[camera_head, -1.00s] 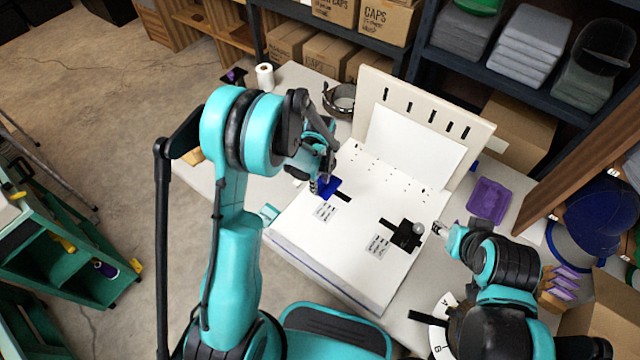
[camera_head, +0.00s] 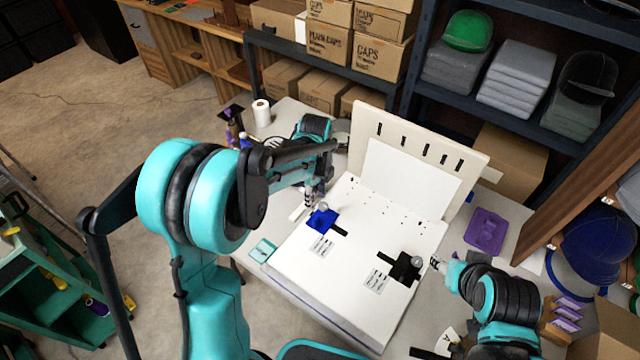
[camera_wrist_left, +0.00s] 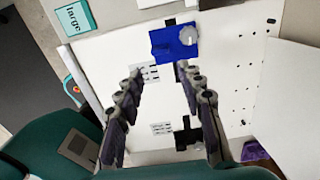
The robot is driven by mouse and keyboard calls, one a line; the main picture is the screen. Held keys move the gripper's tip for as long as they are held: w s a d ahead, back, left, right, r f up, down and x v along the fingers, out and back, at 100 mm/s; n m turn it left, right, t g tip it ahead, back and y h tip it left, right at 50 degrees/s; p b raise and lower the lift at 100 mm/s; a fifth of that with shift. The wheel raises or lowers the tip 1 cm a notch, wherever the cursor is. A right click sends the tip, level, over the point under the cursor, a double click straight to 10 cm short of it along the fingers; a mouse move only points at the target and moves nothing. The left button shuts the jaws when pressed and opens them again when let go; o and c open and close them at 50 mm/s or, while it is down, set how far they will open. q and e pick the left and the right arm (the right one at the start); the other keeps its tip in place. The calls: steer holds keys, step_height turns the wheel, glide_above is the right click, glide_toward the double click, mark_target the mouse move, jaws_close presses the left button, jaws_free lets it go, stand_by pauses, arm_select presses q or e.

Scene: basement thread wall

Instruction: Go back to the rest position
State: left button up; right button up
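My left gripper (camera_head: 312,192) is above the white board (camera_head: 345,290), near a blue block with a round silver knob (camera_head: 322,223). In the left wrist view the fingers (camera_wrist_left: 163,76) are spread apart with nothing between them, and the blue block (camera_wrist_left: 172,42) lies beyond their tips. A black block with a similar knob (camera_head: 402,270) sits farther right on the board. My right gripper (camera_head: 438,263) is low at the board's right edge, beside the black block and apart from it. Its fingers are too small to tell open from shut.
A white upright panel with slots (camera_head: 425,140) stands at the board's back. A purple tray (camera_head: 486,231) lies to the right, and a teal "large" box (camera_head: 262,250) on the left. A paper roll (camera_head: 262,113) stands at the back left. Shelves (camera_head: 450,105) with boxes and caps close off the back.

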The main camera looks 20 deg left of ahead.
arm_select(q)
steer(key=s+r+n+t, duration=0.3)
steer(key=s+r+n, duration=0.2)
steer(key=s+n, duration=0.3)
steer(key=s+a+r+n+t, duration=0.1)
steer(key=s+r+n+t, duration=0.3)
steer(key=s+n, duration=0.5)
step_height(320, 180, up, 2)
steer(key=n, duration=0.5)
steer(key=shift+s+r, duration=0.25)
steer(key=shift+a, duration=0.1)
stand_by(1.1)
